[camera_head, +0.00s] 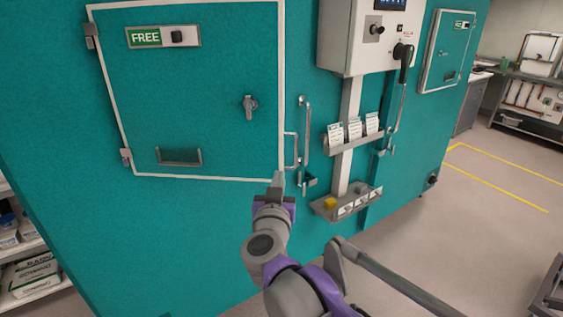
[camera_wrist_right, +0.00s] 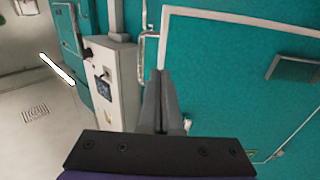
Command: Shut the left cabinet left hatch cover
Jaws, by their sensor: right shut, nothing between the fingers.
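The left hatch cover (camera_head: 205,100) is a teal panel with a white border on the teal cabinet at the left of the head view. It has a FREE sign plate, a small grey latch knob (camera_head: 249,107) and a recessed pull (camera_head: 179,156). Hinges are on its left edge. It looks about flush with the cabinet; I cannot tell whether a small gap is left. My right gripper (camera_head: 279,181) is shut and empty, by the cover's lower right corner; contact cannot be told. In the right wrist view, its fingers (camera_wrist_right: 160,76) are together beside the white border. My left gripper is not in view.
Metal grab handles (camera_head: 304,140) stand right of the cover. Beyond them are a control box (camera_head: 368,38), a tag rack (camera_head: 354,136) and a small tray (camera_head: 345,205). Another hatch (camera_head: 446,52) is farther right. A shelf (camera_head: 38,262) is at lower left.

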